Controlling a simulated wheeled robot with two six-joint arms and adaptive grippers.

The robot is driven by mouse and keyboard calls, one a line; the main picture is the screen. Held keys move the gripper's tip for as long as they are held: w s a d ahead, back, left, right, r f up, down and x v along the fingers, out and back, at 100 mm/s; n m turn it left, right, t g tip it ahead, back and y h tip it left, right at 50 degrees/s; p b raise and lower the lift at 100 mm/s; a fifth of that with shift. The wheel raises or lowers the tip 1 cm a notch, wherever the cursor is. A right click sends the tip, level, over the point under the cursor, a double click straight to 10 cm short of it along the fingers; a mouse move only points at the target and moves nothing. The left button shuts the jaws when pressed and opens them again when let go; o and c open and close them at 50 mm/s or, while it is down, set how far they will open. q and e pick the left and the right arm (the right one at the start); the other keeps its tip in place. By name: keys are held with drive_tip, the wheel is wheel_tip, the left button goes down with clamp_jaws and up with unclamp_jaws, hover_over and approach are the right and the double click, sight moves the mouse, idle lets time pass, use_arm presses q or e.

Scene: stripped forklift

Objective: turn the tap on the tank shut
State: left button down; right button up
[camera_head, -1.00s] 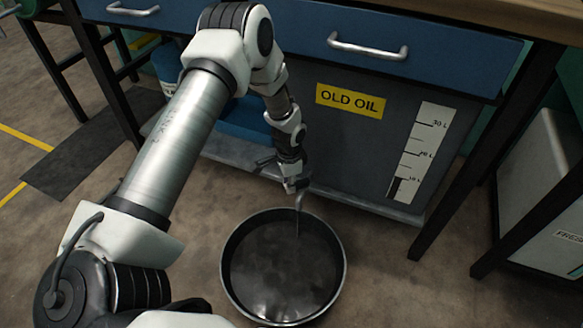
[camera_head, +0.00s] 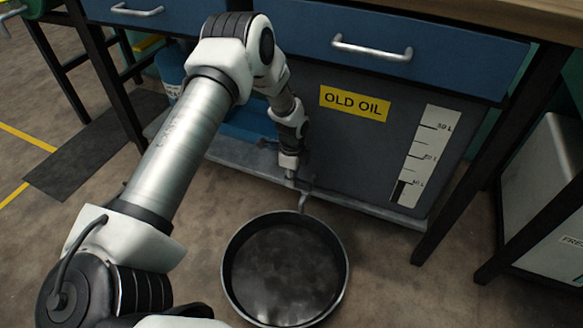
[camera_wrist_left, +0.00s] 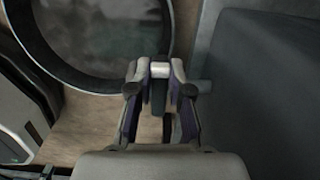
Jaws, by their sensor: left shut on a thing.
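The grey tank (camera_head: 345,150) bears a yellow OLD OIL label and a level scale. Its tap (camera_head: 303,196) is at the low front, with the spout bent down over the far edge of the pan. My left gripper (camera_head: 292,178) reaches down from above to the tap. In the left wrist view its fingers (camera_wrist_left: 160,74) are shut on a small pale piece, the tap's handle. Most of the tap is hidden by the gripper. No stream shows below the spout. My right gripper is not in view.
A round dark pan (camera_head: 228,268) with dark liquid stands on the floor below the tap. Above the tank is a blue drawer (camera_head: 440,65) with a metal handle. Black bench legs (camera_head: 455,205) stand at the right. The floor at the front right is clear.

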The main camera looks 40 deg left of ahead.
use_arm(q)
drive_tip(key=shift+w, duration=0.1)
idle(0.4)
drive_tip(key=c, duration=1.1)
unclamp_jaws()
wheel_tip(320, 180, up, 12)
